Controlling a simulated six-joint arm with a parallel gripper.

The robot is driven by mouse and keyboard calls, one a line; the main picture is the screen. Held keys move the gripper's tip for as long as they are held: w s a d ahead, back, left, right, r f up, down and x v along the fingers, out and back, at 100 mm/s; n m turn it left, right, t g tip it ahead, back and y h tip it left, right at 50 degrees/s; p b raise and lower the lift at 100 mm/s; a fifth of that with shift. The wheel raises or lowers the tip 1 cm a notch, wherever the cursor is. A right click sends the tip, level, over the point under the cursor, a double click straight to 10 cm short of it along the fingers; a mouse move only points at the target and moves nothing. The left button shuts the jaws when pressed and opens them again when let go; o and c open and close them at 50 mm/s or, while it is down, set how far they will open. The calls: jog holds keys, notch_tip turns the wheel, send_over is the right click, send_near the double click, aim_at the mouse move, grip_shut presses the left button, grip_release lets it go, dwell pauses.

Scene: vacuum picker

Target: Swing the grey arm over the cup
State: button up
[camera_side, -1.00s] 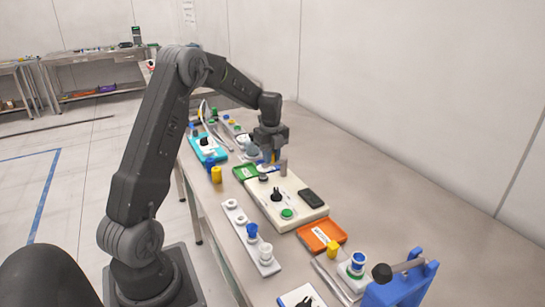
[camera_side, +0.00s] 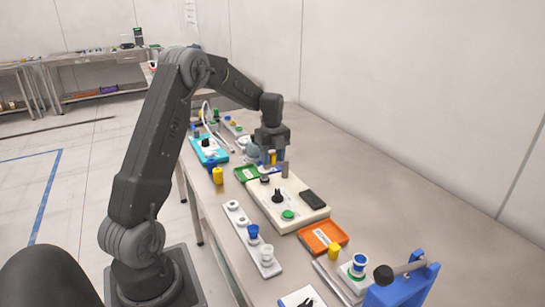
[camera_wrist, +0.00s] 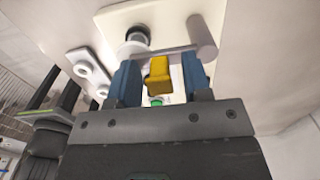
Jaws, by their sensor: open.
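The vacuum picker has a cream base (camera_side: 305,209), and a grey post (camera_side: 285,170) stands at its far end. In the wrist view the grey arm (camera_wrist: 178,50) runs left from the thick grey post (camera_wrist: 203,36). A yellow block (camera_wrist: 158,74) is by the arm, between my fingers. A round black piece with a pale rim (camera_wrist: 136,38) lies near the arm's left end; I cannot tell whether it is the cup. My gripper (camera_wrist: 160,80) is open, its blue fingers on either side of the yellow block with gaps. Contact is not clear.
A black lever (camera_side: 277,196), a green button (camera_side: 287,214) and a black pad (camera_side: 313,199) sit on the base. A green tray (camera_side: 246,174) and an orange tray (camera_side: 318,239) are close by. A white rack (camera_side: 244,225) lies in front. The table's right side is clear.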

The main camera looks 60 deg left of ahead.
notch_tip(320, 180, up, 14)
dwell(0.6)
jog(key=shift+d, duration=0.1)
jog(key=s+d+r+n+t, duration=0.1)
jog(key=s+d+r+n, duration=0.25)
jog(key=d, duration=0.55)
jog(key=s+d+r+n+t, duration=0.1)
jog(key=s+d+r+n, duration=0.15)
jog(key=d+n, duration=0.45)
jog(key=s+d+f+n+t, duration=0.1)
jog(key=s+d+f+n, duration=0.2)
jog(key=s+d, duration=0.4)
jog(key=s+d+f+n+t, duration=0.2)
jog(key=s+d+f+n, duration=0.1)
jog(key=s+d, duration=0.3)
jog(key=shift+s+d+n+t, duration=0.3)
jog(key=shift+s+d+n, duration=0.1)
jog(key=shift+s+n, duration=0.55)
jog(key=shift+c, duration=0.2)
